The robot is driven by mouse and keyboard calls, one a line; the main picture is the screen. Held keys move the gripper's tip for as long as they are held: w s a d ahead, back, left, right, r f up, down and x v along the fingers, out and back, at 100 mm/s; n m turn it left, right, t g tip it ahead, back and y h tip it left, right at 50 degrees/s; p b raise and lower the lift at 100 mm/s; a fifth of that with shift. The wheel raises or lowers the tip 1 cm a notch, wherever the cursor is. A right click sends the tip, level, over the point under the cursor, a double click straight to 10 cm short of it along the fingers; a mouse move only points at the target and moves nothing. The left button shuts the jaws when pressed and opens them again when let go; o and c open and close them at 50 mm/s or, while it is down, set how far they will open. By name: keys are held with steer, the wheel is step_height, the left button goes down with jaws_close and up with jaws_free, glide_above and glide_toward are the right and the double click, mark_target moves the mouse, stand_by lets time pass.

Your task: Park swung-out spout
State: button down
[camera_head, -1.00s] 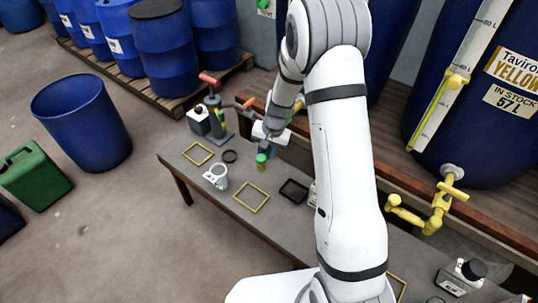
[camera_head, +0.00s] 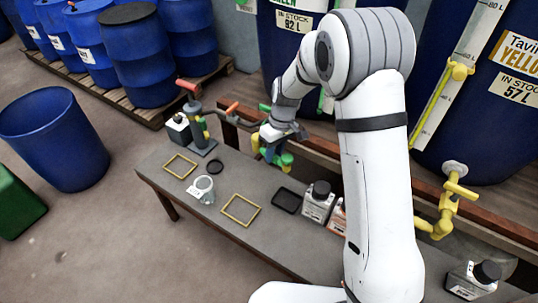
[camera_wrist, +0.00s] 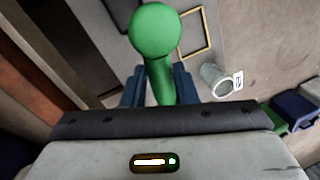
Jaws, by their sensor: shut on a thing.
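The green spout (camera_head: 286,160) has a round ball-like end and shows just past my gripper in the head view, near the bench's back edge. In the wrist view the green spout (camera_wrist: 160,40) fills the gap between my blue fingers. My gripper (camera_wrist: 158,88) is shut on it; it also shows in the head view (camera_head: 270,151). A green handle (camera_head: 264,107) shows behind my wrist. The spout's joint with its vat is hidden by my arm.
The grey bench (camera_head: 190,222) carries yellow frames (camera_head: 240,210), a clear cup (camera_head: 204,186), a black tray (camera_head: 287,200) and bottles (camera_head: 318,203). A yellow spout (camera_head: 440,217) is at right. A hand-pump-like fixture (camera_head: 198,125) stands at the bench's left end.

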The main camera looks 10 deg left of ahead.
steer(key=shift+w+a+r+n, duration=0.15)
steer(key=shift+w+n, duration=0.35)
steer(key=shift+n, duration=0.4)
steer(key=c, duration=1.5)
jaws_free()
steer(key=o, duration=0.3)
step_height(320, 180, up, 7)
steer(key=w+d, duration=0.1)
steer(key=shift+w+r+p, duration=0.15)
steer(key=shift+r+p, duration=0.05)
steer(key=shift+p, duration=0.15)
